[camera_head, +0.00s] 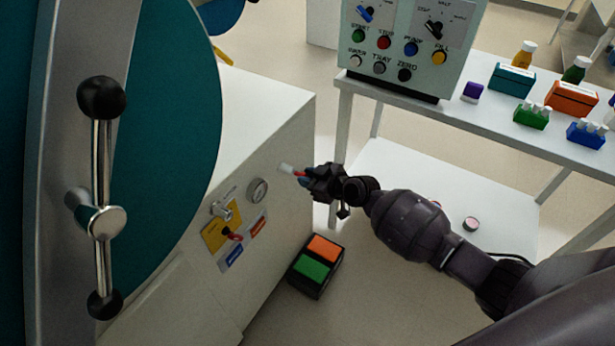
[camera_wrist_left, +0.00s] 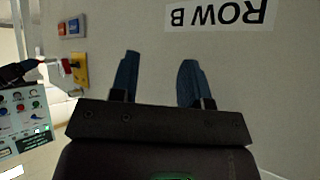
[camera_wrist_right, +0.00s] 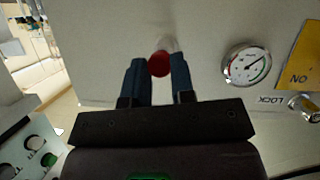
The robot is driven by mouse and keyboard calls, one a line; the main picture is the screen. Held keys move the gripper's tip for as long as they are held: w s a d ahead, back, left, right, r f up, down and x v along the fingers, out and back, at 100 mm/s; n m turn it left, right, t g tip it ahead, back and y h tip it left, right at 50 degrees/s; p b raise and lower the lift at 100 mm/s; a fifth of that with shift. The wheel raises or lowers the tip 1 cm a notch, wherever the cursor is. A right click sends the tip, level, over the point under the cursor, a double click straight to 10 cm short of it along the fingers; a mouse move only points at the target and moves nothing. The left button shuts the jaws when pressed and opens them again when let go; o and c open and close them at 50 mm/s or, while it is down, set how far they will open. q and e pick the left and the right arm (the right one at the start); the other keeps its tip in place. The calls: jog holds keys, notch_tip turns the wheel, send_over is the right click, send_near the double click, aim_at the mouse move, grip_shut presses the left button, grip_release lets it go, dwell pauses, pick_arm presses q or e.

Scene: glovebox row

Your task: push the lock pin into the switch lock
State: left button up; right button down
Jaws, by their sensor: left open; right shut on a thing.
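The lock pin (camera_head: 287,169) has a pale shaft and a red end. My right gripper (camera_head: 306,178) is shut on it and holds it out toward the white cabinet front. In the right wrist view the pin's red end (camera_wrist_right: 159,64) shows between the blue fingertips. The switch lock (camera_head: 222,210), a silver fitting marked LOCK, is on the cabinet front, left of and below the pin; it also shows at the right edge of the right wrist view (camera_wrist_right: 306,107). The pin is apart from it. My left gripper (camera_wrist_left: 160,62) is open and empty, facing the panel below the ROW B label.
A yellow switch plate (camera_head: 212,238) with a red handle adjoins the lock. A round gauge (camera_head: 257,190) is between lock and pin. A pedal box (camera_head: 316,264) is on the floor. A control panel (camera_head: 408,45) stands on the white table at the back.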

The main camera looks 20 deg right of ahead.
pick_arm(q)
jog(key=shift+s, duration=0.2)
pick_arm(e)
jog(key=shift+s+d, duration=0.2)
jog(key=shift+s, duration=0.05)
pick_arm(q)
jog(key=shift+w+d+r, duration=0.1)
jog(key=shift+w, duration=0.25)
pick_arm(e)
jog(key=shift+s+d, duration=0.45)
jog(key=shift+s, duration=0.15)
pick_arm(q)
jog(key=shift+s, duration=0.2)
pick_arm(e)
jog(key=shift+s+d, duration=0.15)
jog(key=shift+s, duration=0.05)
pick_arm(q)
jog(key=shift+s+f, duration=0.25)
jog(key=shift+f, duration=0.05)
pick_arm(e)
jog(key=shift+s+d, duration=0.15)
pick_arm(q)
jog(key=shift+w+r, duration=0.15)
jog(key=shift+w, duration=0.25)
pick_arm(e)
jog(key=shift+s+d, duration=0.35)
jog(key=shift+s, duration=0.15)
pick_arm(q)
jog(key=shift+s, duration=0.2)
